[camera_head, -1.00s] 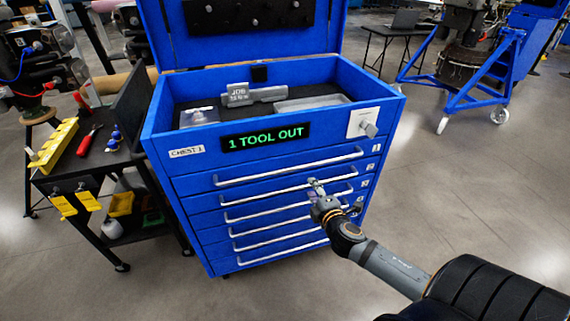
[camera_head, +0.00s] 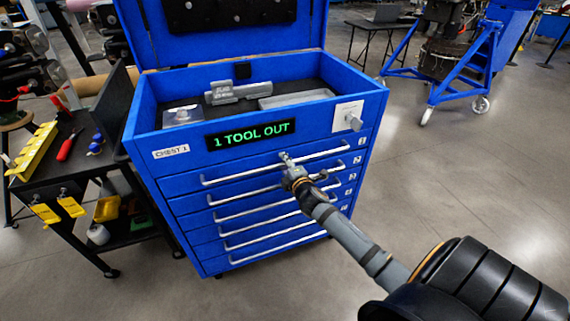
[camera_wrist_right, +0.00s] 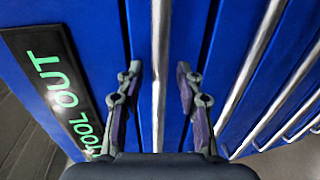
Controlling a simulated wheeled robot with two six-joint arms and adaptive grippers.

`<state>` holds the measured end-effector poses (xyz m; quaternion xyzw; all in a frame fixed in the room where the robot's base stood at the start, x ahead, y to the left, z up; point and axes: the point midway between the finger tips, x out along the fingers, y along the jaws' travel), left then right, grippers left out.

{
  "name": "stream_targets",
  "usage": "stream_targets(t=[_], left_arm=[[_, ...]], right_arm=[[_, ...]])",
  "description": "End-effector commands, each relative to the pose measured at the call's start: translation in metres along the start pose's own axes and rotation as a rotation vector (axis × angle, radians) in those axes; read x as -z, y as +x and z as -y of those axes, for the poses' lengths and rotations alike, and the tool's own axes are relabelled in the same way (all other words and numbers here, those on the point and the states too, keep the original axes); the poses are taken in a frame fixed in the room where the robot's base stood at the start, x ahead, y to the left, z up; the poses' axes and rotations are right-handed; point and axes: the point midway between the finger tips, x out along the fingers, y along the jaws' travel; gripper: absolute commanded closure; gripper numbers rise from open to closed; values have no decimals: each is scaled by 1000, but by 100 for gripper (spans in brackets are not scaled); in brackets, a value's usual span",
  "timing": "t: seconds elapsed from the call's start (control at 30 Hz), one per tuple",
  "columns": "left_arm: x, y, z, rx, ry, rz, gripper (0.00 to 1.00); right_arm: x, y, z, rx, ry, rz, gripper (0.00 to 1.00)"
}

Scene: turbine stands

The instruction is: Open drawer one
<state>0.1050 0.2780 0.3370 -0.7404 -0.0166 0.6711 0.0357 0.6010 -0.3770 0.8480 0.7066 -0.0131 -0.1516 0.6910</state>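The blue tool chest (camera_head: 182,246) has several drawers, each with a long silver bar handle, and all look shut. Drawer one is the top drawer (camera_head: 185,186), below the green "1 TOOL OUT" display; its handle (camera_head: 235,176) spans the front. My right gripper (camera_head: 285,158) is at the middle of this handle. In the right wrist view my right gripper (camera_wrist_right: 159,78) is open, with one finger on each side of the handle bar (camera_wrist_right: 159,40). Gaps show between bar and both fingers. My left gripper is not in view.
The handle of the second drawer (camera_wrist_right: 248,65) runs close beside the right finger in the wrist view. A black cart (camera_head: 75,190) with tools stands left of the chest. A blue turbine stand (camera_head: 440,90) is at the back right. The floor right of the chest is clear.

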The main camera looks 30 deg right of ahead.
Motion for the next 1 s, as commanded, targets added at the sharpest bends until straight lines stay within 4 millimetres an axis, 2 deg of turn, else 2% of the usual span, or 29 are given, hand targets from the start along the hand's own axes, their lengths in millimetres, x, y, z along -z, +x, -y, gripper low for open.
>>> stream_targets(t=[0.17, 0.4, 0.47, 1.0], left_arm=[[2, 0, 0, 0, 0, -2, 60], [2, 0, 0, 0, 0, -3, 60], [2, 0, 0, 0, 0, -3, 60], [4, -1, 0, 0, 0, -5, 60]], right_arm=[[0, 0, 0, 0, 0, 0, 63], [0, 0, 0, 0, 0, 0, 94], [0, 0, 0, 0, 1, 0, 100], [0, -1, 0, 2, 1, 1, 100]])
